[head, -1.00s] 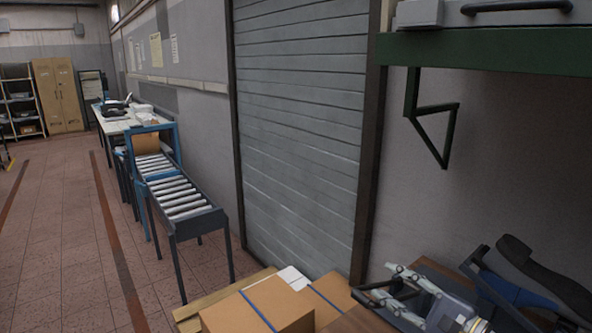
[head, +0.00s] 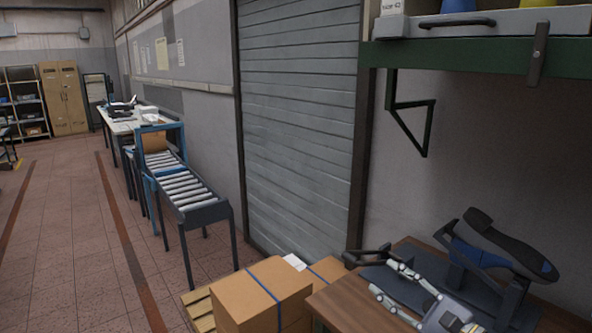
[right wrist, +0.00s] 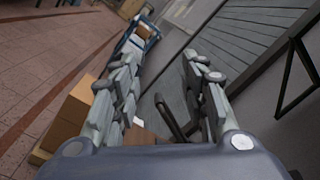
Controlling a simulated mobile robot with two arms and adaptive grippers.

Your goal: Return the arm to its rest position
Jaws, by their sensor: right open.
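My right gripper (head: 379,276) is at the lower right of the head view, over the wooden workbench (head: 335,303). Its two pale jointed fingers are spread with nothing between them. The right wrist view also shows the gripper (right wrist: 160,62) open and empty. A dark shoe (head: 490,240) with a blue last (head: 475,257) sits tilted, sole up, on a dark stand at the right, beyond and apart from the gripper. My left gripper is in neither view.
Cardboard boxes (head: 262,293) stand on a pallet (head: 200,309) left of the bench. A dark handle (head: 366,257) lies near the fingertips. A green shelf (head: 480,55) with a bracket (head: 411,115) is above. A roller conveyor (head: 182,190) stands left. The tiled floor (head: 60,240) is open.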

